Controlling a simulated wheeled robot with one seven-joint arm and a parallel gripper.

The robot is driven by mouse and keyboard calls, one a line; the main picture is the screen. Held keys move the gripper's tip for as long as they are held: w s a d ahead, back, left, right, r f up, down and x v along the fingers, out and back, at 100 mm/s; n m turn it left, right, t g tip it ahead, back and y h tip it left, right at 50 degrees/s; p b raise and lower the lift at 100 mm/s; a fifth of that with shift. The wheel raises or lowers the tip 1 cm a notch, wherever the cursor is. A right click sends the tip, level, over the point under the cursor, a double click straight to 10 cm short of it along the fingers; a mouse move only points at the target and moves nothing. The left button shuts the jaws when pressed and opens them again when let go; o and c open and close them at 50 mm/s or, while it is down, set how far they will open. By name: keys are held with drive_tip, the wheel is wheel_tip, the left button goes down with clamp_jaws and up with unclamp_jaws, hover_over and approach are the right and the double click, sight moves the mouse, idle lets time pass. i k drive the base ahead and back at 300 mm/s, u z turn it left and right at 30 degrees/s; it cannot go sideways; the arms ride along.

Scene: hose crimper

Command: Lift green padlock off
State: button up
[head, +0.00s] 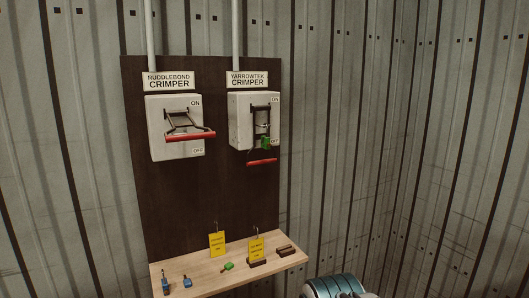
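A green padlock (265,143) hangs on the switch of the right-hand box, labelled Yarrowtek Crimper (237,125). It sits at the lower part of the dark lever frame, beside the OFF mark. The red handle (262,162) of that lever is down, just below the padlock. How the shackle passes through the hasp is too small to tell. A small green item (227,267), perhaps a key, lies on the wooden shelf below. My gripper is not in view; only a rounded teal and white part of my arm shows at the bottom edge.
The left box, Ruddlebond Crimper (154,130), has a red-handled lever (190,136) sticking out. The wooden shelf (208,277) holds blue items (187,281), two yellow tags (217,243) and brown blocks (287,250). Both boxes are on a dark board (180,205) against corrugated metal walls.

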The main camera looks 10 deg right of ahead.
sight(266, 143)
drive_tip(key=z, duration=0.95)
drive_tip(key=i, duration=0.85)
drive_tip(key=z, duration=0.15)
